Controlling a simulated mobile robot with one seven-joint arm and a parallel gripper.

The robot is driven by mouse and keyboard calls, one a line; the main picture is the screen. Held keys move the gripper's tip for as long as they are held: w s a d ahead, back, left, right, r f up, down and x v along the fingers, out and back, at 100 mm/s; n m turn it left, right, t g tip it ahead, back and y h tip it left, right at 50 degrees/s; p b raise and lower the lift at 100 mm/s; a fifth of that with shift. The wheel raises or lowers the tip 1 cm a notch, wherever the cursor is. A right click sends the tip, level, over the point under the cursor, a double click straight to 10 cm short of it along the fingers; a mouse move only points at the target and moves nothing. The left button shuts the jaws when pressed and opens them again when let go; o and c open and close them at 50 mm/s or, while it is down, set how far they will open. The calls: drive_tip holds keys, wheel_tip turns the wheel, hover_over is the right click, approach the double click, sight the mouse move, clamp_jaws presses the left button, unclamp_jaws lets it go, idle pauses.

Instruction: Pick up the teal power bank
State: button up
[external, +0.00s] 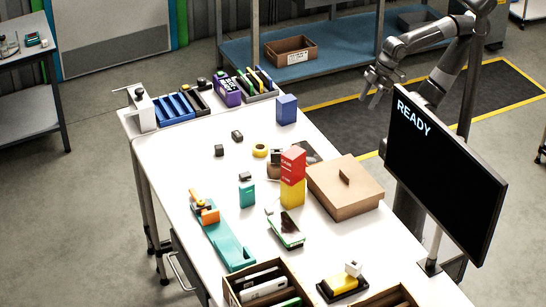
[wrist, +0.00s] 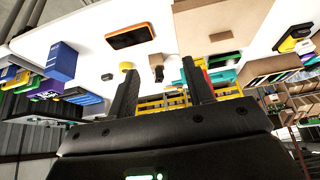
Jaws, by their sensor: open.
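A small upright teal block (external: 247,196), which looks like the teal power bank, stands near the middle of the white table in the external view. A small dark item shows at its top; I cannot tell whether it rests on it or stands behind. My gripper (external: 372,92) is open and empty, raised beyond the table's right side, well away from the block. In the wrist view my gripper's (wrist: 160,66) two fingers are apart with nothing between them. A teal patch (wrist: 222,76) shows beside the right finger, partly hidden; I cannot tell which teal thing it is.
A red box (external: 292,165) on a yellow one stands right of the block, with a cardboard carton (external: 345,186) beyond. A long teal tray (external: 230,246) with an orange item lies nearer. A black monitor (external: 440,170) stands at right. The table's left middle is mostly clear.

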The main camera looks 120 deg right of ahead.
wheel_tip(320, 180, up, 6)
drive_tip(key=w, duration=0.1)
drive_tip(key=w+a+r, duration=0.1)
drive_tip(key=w+r, duration=0.4)
drive_tip(key=w, duration=0.8)
drive_tip(key=n+g, duration=0.1)
hover_over(248, 185)
drive_tip(key=s, duration=0.1)
wheel_tip(248, 185, down, 6)
wheel_tip(248, 185, down, 21)
drive_tip(key=shift+d+r, duration=0.1)
drive_tip(key=shift+d, duration=0.05)
drive_tip(key=shift+x, duration=2.6)
clamp_jaws()
